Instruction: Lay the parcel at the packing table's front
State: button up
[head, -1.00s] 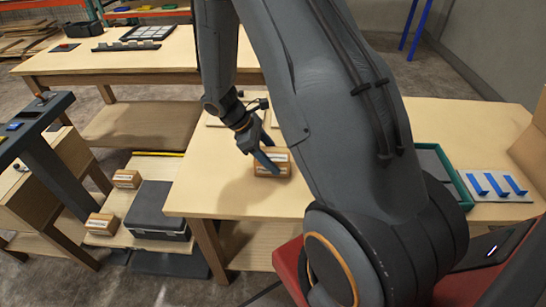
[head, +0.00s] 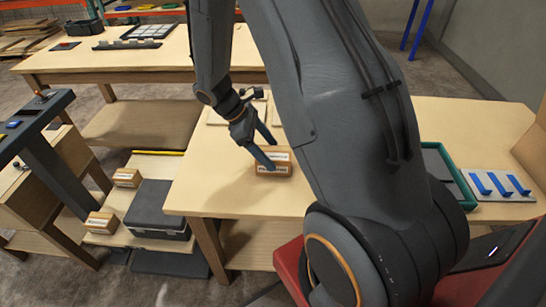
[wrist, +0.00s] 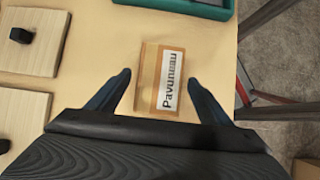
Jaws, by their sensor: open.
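The parcel (head: 282,169), a small brown box with white labels, rests on the light wooden packing table (head: 225,195) near its front edge. It also shows in the wrist view (wrist: 169,88), its label facing the camera. My gripper (head: 272,156) is open just above and behind the parcel. In the wrist view my gripper (wrist: 159,78) has one blue finger on each side of the parcel, with gaps visible between fingers and box. How high the fingertips are over the tabletop is hard to tell. My arm hides part of the table.
Flat wooden plates (wrist: 30,42) lie beside the parcel. A green tray (head: 452,172) and a plate with blue pieces (head: 500,186) are on the table's right. Similar boxes (head: 102,222) and a dark case (head: 160,208) sit on a low surface at left. A console (head: 35,120) stands far left.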

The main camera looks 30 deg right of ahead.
jog(key=b+v, duration=0.2)
jog(key=v, duration=0.6)
jog(key=s+a+r+m+t+y, duration=0.3)
jog(key=s+a+m+t+y, duration=0.1)
jog(key=s+a+m, duration=0.4)
jog(key=shift+s+m+t+y, duration=0.4)
jog(key=shift+s+m+y, duration=0.3)
jog(key=shift+s+m, duration=0.8)
jog(key=shift+w, duration=0.1)
